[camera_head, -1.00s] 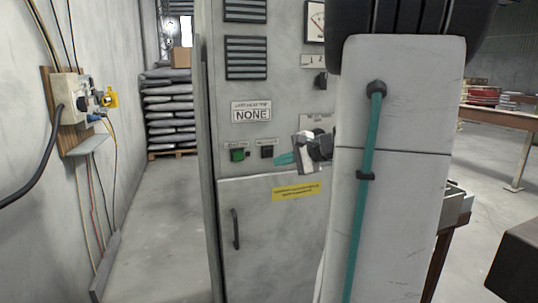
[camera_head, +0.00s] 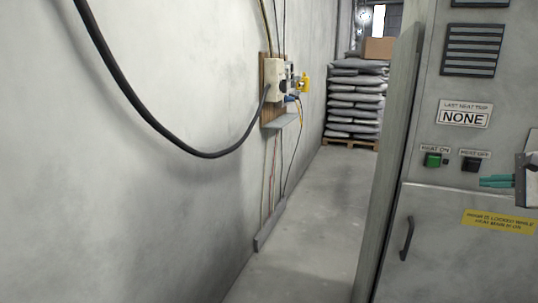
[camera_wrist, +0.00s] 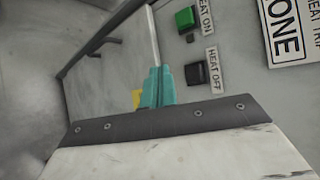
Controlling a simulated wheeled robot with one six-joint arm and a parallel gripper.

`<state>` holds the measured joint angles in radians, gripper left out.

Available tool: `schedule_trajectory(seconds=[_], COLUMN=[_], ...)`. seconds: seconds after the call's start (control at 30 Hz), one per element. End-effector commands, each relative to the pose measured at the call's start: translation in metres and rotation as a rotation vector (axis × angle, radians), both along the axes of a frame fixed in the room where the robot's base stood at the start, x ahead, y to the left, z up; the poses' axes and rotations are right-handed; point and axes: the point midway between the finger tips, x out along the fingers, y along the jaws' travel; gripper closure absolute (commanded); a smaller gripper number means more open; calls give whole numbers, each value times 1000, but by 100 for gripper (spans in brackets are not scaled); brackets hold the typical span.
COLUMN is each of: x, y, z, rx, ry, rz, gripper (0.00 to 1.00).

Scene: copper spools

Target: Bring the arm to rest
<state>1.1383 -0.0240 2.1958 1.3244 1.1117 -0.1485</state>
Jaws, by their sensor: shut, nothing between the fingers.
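My gripper (camera_head: 488,181) shows at the right edge of the head view, its teal fingers together and empty, pointing left in front of the grey cabinet. In the wrist view the teal fingers (camera_wrist: 157,84) are close together, with nothing between them. They appear just below the black HEAT OFF button (camera_wrist: 195,73); I cannot tell the gap to the panel. The green HEAT ON button (camera_wrist: 186,17) is beside it. In the head view most of my arm is out of frame.
The grey cabinet (camera_head: 440,256) with its door handle (camera_head: 407,238) fills the right. A wall-mounted socket board (camera_head: 267,118) with a hanging black cable (camera_head: 150,118) is on the left wall. Stacked sacks (camera_head: 352,100) stand at the back. The aisle floor (camera_head: 310,225) is clear.

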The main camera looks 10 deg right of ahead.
Motion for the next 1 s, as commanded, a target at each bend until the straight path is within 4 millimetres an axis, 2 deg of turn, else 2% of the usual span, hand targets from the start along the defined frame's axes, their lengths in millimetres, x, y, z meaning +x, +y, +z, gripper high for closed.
schedule_trajectory(seconds=[0.17, 0.47, 0.6, 0.7, 0.9, 1.0], x=[-20, -57, -85, -109, -149, -161], y=[28, 161, 217, 249, 289, 304], z=[-30, -59, -66, -69, -68, -65], rx=[-7, -206, -371, -520, -843, -988], ry=[134, 441, 569, 647, 721, 707], rz=[102, 551, 786, 953, 1222, 1320], gripper=[100, 100, 100, 100, 100, 100])
